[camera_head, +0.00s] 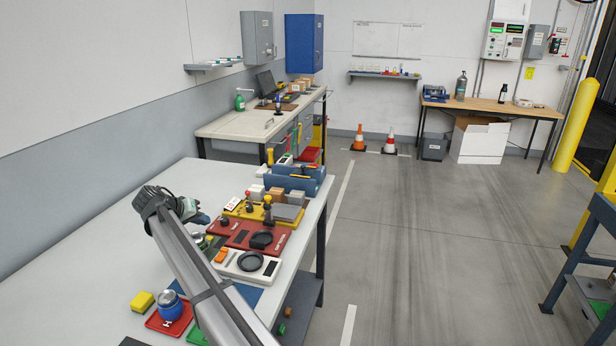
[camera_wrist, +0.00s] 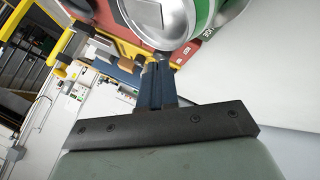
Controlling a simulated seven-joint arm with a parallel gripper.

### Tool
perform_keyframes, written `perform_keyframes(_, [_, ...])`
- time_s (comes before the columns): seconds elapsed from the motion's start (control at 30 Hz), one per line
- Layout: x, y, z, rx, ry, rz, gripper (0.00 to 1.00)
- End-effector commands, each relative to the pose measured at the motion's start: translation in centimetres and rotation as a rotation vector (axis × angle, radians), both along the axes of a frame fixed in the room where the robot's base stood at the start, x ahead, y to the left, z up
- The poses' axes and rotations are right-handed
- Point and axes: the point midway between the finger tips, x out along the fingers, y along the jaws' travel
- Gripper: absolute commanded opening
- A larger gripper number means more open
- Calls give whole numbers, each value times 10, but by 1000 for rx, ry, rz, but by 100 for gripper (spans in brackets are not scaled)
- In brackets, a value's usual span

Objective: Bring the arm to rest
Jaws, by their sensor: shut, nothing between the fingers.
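My arm reaches up from the bottom of the head view over the near workbench (camera_head: 120,215). My gripper (camera_head: 203,218) is at its far end, above the bench top and just left of the row of trays, partly hidden by the arm. In the wrist view the dark fingers of my gripper (camera_wrist: 157,65) are together with nothing between them. A silver and green can (camera_wrist: 165,18) shows large just beyond the fingertips. I cannot tell whether they touch it.
Near the gripper are a red tray (camera_head: 238,233), a white tray (camera_head: 228,265) and a yellow tray (camera_head: 231,208). The bench's left side is clear. A second bench (camera_head: 222,127) is behind.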

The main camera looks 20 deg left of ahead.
Motion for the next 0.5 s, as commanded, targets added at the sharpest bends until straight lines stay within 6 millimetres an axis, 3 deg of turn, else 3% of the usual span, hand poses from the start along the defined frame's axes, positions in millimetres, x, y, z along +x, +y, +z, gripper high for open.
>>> perform_keyframes(0.17, [20, -14, 5, 6, -23, -14, 0])
perform_keyframes(0.27, [53, -39, 14, 17, -64, -33, 0])
perform_keyframes(0.5, [157, -134, 48, 38, -214, -91, 0])
